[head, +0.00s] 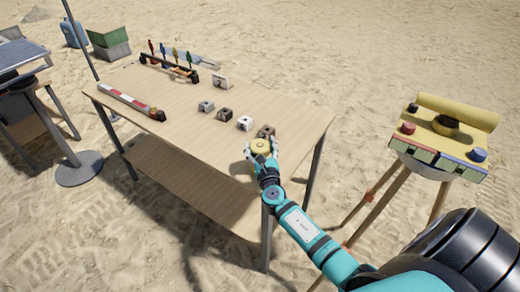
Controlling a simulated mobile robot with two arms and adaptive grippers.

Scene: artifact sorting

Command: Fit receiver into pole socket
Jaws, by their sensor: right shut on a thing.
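A red and white striped bar (127,101) lies on the table's left side. My left gripper is not in view.
Several small cubes (245,123) stand in a row just behind my gripper on the table (180,125). A rack with coloured markers (168,67) is at the back. A tripod with a yellow-topped tray (445,125) stands at the right. The table's front left is clear.

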